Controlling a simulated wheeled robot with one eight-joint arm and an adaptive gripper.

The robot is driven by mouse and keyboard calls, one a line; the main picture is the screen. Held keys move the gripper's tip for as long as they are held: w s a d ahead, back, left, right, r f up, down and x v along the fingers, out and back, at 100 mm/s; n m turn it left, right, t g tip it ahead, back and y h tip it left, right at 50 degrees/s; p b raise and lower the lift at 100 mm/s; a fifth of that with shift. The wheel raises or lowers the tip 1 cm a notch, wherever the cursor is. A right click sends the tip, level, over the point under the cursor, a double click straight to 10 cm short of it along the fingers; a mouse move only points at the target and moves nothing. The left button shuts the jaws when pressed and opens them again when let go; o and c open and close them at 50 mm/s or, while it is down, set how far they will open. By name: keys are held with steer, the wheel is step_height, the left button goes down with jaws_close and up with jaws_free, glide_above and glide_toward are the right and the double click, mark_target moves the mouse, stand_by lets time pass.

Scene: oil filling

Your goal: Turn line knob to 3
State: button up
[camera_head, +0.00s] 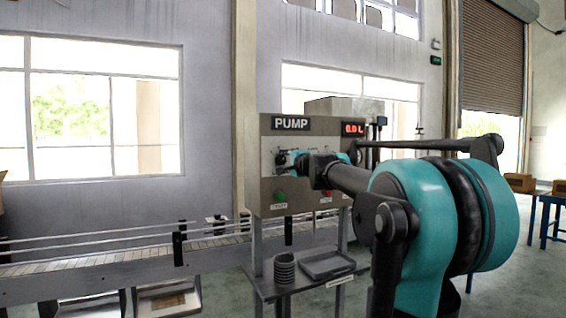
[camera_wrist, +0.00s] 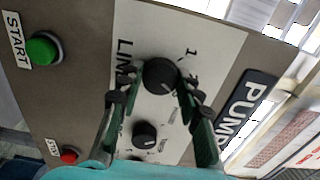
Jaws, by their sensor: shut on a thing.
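The line knob (camera_wrist: 157,74) is a round black knob on a pale plate of the pump panel in the wrist view. The lettering beside it is partly covered, and a "1" is printed near it. My gripper (camera_wrist: 161,88) has its two green fingers on either side of this knob and is shut on it. A light mark shows on the knob, but I cannot tell which number it points to. In the head view my gripper (camera_head: 286,161) reaches the panel front and hides the knob.
A second black knob (camera_wrist: 145,133) sits close by, between the finger bases. The green start button (camera_wrist: 44,49) and red stop button (camera_wrist: 69,156) are on the panel. The display (camera_head: 353,129) appears to read 0.0 L. A tray (camera_head: 327,265) and ribbed cup (camera_head: 285,269) stand below.

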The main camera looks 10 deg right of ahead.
steer(key=shift+m, duration=1.3)
steer(key=o, duration=1.2)
steer(key=shift+c, duration=0.2)
steer(key=v, duration=1.2)
